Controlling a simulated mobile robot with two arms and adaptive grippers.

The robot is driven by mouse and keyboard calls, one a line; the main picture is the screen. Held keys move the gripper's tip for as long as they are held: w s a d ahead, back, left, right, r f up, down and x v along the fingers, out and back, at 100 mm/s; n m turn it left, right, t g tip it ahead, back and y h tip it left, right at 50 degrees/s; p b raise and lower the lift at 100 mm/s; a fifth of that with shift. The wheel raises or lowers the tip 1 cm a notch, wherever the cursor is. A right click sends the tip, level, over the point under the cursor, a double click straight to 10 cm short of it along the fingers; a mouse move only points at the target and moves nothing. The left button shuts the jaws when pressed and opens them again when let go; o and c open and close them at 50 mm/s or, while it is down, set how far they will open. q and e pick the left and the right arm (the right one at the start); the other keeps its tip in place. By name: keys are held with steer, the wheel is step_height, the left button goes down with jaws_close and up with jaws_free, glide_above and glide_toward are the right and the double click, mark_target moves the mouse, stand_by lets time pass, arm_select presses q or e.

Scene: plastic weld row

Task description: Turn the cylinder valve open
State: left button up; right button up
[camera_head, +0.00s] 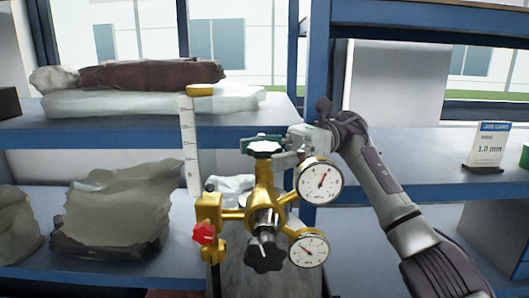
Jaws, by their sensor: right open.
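The cylinder valve's black handwheel (264,147) sits on top of a brass valve body (263,175). My right gripper (276,148) comes in from the right at the handwheel's height. Its jaws are open, with a dark green finger part just behind the handwheel and a grey part at its right side. I cannot tell whether the fingers touch the wheel. The brass regulator carries an upper gauge (320,181), a lower gauge (309,250) and a black knob (266,253) in front. The grey cylinder (270,278) is below, mostly hidden. My left gripper is out of view.
A red knob (203,233) on a brass block and a white scale tube (190,145) with a yellow cap stand left of the valve. Blue shelves behind hold wrapped bags (110,215). A sign (487,146) stands on the right shelf.

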mark_target(265, 145)
step_height(265, 145, up, 10)
stand_by(0.5)
